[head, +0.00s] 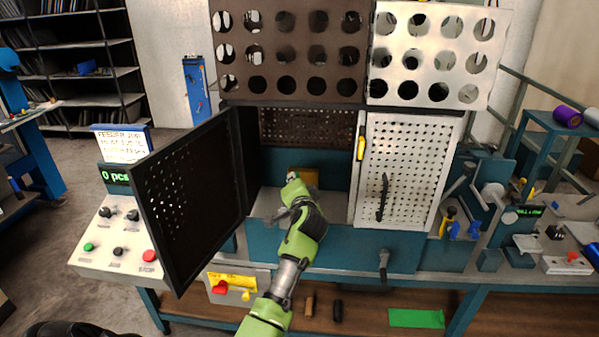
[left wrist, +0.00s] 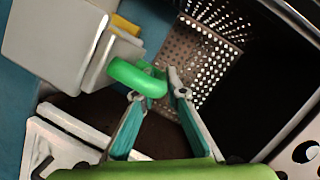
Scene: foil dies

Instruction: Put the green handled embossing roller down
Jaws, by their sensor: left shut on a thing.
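The green handle (left wrist: 137,78) of the embossing roller shows in the left wrist view as a bright green curved loop. My left gripper (left wrist: 157,88) is shut on it, with one teal finger on each side. The roller's body cannot be told apart from the grey block parts beside the handle. In the head view my left arm reaches through the open front of the machine cabinet, and the gripper (head: 291,196) is inside it, above the light grey shelf (head: 264,204). The handle is mostly hidden there. My right gripper is out of view.
A dark perforated door (head: 190,195) stands open left of the arm. A white perforated door (head: 405,165) flanks the opening on the right. A yellow block (head: 309,177) and a perforated back panel (left wrist: 200,62) are inside. A control panel (head: 115,235) stands at left.

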